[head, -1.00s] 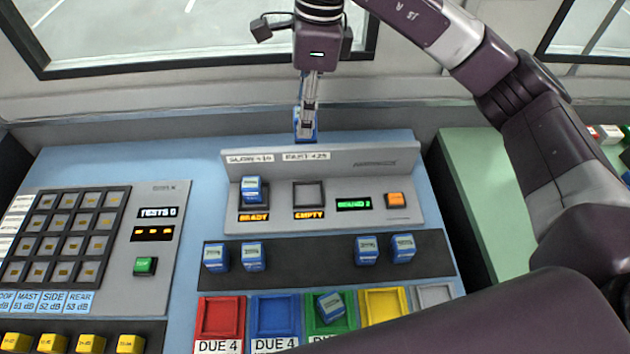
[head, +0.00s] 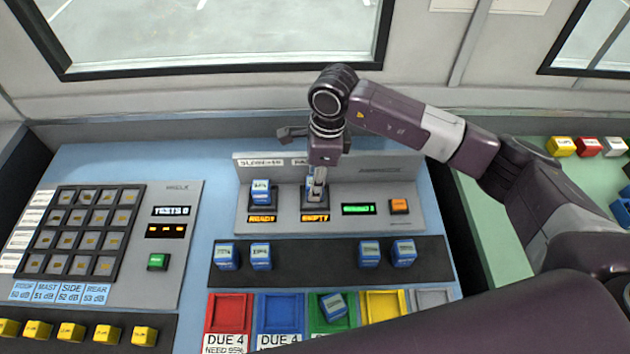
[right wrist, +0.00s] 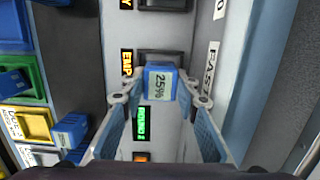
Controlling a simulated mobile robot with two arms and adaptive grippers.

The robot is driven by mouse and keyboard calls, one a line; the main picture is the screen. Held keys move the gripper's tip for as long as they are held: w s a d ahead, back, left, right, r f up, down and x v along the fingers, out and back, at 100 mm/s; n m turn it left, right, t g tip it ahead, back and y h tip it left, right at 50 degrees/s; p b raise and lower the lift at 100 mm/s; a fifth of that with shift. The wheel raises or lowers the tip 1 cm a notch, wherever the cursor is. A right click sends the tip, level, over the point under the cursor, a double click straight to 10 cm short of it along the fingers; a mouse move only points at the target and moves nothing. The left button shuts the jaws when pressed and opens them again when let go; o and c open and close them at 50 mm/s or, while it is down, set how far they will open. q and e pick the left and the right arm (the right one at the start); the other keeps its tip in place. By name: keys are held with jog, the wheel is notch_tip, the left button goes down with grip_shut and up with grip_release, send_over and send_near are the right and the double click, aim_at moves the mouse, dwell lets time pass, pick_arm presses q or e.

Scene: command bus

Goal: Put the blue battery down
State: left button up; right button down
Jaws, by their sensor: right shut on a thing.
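My right gripper (head: 316,188) is shut on a blue battery, which shows clearly in the right wrist view (right wrist: 158,82) with a 25% label. In the head view the gripper points down at the right-hand bay of the charger panel (head: 285,218) and mostly covers the battery. The sign under this bay reads EMPTY (head: 315,218). The dark bay (right wrist: 163,60) lies just past the battery in the wrist view; I cannot tell whether they touch. Another blue battery (head: 261,190) stands in the left-hand bay, above a READY sign. My left gripper is not in view.
Several blue batteries (head: 369,254) stand on the dark strip in front of the charger. Coloured trays (head: 229,312) line the front, and the green one holds a tilted battery (head: 333,306). An orange button (head: 399,206) is right of the bays. A keypad panel (head: 180,230) is left.

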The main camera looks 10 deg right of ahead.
jog(key=shift+f, duration=0.4)
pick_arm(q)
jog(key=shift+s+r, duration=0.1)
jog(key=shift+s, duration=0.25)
pick_arm(e)
jog(key=shift+f, duration=0.2)
jog(key=c, duration=1.8)
grip_release()
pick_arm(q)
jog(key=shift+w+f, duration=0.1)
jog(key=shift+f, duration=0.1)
pick_arm(e)
jog(key=shift+o, duration=0.2)
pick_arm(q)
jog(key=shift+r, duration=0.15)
pick_arm(e)
jog(key=shift+r, duration=0.15)
